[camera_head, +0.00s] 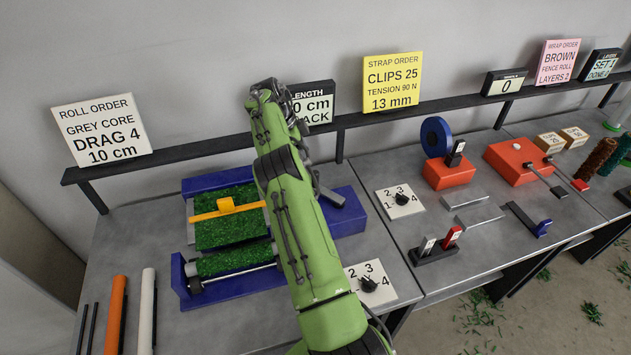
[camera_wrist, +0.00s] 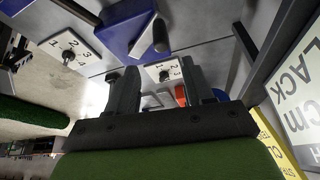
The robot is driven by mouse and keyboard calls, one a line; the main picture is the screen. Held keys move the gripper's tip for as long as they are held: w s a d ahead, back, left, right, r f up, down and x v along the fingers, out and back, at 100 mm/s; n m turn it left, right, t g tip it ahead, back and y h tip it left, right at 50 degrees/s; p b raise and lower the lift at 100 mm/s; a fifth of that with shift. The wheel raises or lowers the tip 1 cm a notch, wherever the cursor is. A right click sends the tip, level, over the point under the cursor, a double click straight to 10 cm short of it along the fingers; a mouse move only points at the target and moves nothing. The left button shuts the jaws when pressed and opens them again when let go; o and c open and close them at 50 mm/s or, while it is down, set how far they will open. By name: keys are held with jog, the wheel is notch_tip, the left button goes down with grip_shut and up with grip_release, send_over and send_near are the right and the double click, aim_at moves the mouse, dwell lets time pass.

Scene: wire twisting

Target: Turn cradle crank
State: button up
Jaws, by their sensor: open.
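The blue cradle (camera_head: 222,292) with a green turf roll (camera_head: 235,262) on a metal rod lies on the bench in the head view. A blue block (camera_head: 348,212) stands right of my arm. A dark grey bar, apparently the crank handle (camera_head: 333,197), shows at this block, partly hidden by my arm. The wrist view shows a blue block (camera_wrist: 118,28) with a grey handle (camera_wrist: 160,36) beyond my fingertips. My gripper (camera_wrist: 158,72) is open and empty, its fingers apart from the handle.
A dial plate (camera_head: 369,283) lies right of the cradle, and another dial plate (camera_head: 399,201) farther right. A dark shelf rail (camera_head: 220,144) with order signs runs along the back. Orange and white rolls (camera_head: 116,312) lie at front left. Red tools occupy the right bench.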

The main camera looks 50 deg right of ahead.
aim_at(315, 172)
jog(key=b+x, duration=0.1)
jog(key=x, duration=1)
jog(key=shift+w+d+f, duration=0.1)
jog(key=shift+f, duration=0.15)
jog(key=shift+r, duration=0.1)
grip_shut()
